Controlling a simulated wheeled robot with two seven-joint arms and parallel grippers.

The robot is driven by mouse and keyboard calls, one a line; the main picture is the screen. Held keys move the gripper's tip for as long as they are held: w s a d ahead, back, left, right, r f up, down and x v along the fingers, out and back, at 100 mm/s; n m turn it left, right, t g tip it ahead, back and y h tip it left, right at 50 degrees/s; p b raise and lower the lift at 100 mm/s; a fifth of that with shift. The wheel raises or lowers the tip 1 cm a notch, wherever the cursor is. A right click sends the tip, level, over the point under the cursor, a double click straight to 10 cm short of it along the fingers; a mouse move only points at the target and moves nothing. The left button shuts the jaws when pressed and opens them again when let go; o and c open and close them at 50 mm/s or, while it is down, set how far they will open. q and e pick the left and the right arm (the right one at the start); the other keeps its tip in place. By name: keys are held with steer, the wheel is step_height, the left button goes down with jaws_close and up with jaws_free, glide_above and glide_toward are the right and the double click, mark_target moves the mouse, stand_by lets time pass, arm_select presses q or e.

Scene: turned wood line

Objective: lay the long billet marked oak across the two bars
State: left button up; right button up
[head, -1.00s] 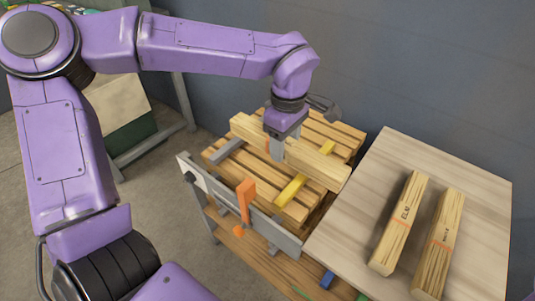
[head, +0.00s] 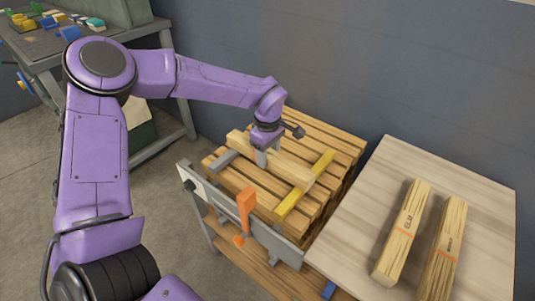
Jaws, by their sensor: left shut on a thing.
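A long pale wooden billet (head: 289,167) is in my left gripper (head: 262,158), which is shut on it near its middle. No lettering on this billet can be read. It spans between a grey bar (head: 224,160) on the left and a yellow bar (head: 288,206) on the right, covering part of each. Its right end is at the yellow bar. I cannot tell if it touches the bars. Both bars lie on a slatted wooden stack (head: 335,138). My right gripper is not in view.
A pale table (head: 380,180) at right holds a billet marked ELM (head: 402,235) and another marked billet (head: 444,245) with unclear letters. A grey rail with an orange handle (head: 246,205) runs along the stack's front. A bench with small coloured items (head: 65,32) stands back left.

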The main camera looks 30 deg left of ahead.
mark_target(268, 153)
arm_select(q)
steer(key=o, duration=1.4)
steer(key=shift+f, duration=0.1)
step_height(268, 153, up, 12)
steer(key=shift+r+p, duration=0.2)
steer(key=shift+p, duration=0.65)
steer(key=shift+s, duration=0.15)
